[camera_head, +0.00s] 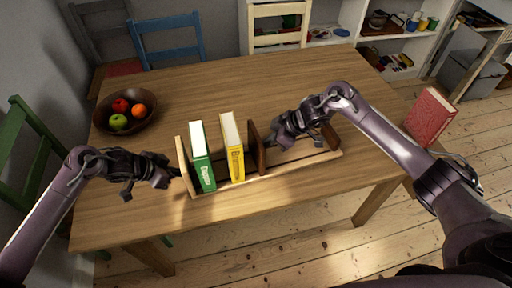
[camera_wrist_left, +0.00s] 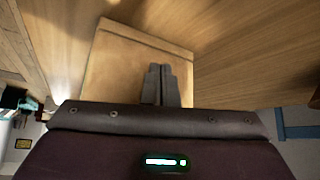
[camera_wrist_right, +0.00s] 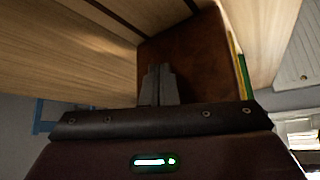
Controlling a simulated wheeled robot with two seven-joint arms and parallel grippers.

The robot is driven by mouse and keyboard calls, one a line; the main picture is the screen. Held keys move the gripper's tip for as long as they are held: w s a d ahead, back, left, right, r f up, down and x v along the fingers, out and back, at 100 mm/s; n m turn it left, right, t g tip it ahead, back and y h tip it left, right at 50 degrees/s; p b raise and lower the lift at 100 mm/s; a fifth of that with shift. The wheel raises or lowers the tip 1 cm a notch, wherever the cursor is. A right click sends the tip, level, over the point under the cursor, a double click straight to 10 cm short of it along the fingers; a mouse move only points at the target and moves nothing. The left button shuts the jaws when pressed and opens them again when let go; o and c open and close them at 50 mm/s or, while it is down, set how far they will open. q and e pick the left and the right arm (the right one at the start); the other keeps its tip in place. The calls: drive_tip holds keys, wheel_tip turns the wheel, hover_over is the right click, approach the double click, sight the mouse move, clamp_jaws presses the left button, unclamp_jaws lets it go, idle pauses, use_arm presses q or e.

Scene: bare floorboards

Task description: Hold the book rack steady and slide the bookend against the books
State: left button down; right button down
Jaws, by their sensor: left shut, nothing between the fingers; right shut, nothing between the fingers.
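The book rack (camera_head: 310,160) stands on the table, with a light wooden left end panel (camera_head: 183,167). A green book (camera_head: 203,165) and a yellow book (camera_head: 233,150) stand upright in it, with a gap between them. The dark brown bookend (camera_head: 254,150) stands just right of the yellow book. My left gripper (camera_head: 175,172) is shut at the outer face of the left panel, which fills the left wrist view (camera_wrist_left: 125,65). My right gripper (camera_head: 270,143) is shut at the bookend's right face, seen in the right wrist view (camera_wrist_right: 190,55). I cannot tell whether either fingertip touches.
A bowl (camera_head: 105,125) with fruit stands at the table's left. A red book (camera_head: 430,117) stands at the right, by the table's edge. Chairs, such as the blue chair (camera_head: 170,55), stand around the table. The back middle of the table (camera_head: 240,75) is clear.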

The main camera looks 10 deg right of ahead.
sight(254, 144)
drive_tip(key=shift+a, duration=0.45)
drive_tip(key=shift+s+a, duration=0.1)
drive_tip(key=shift+a, duration=0.1)
drive_tip(key=shift+a, duration=1.7)
drive_tip(key=shift+s+a, duration=0.1)
drive_tip(key=shift+a, duration=0.3)
drive_tip(key=shift+s+a, duration=0.1)
drive_tip(key=shift+a, duration=1.65)
drive_tip(key=shift+s+a, duration=0.15)
drive_tip(key=shift+a, duration=1.9)
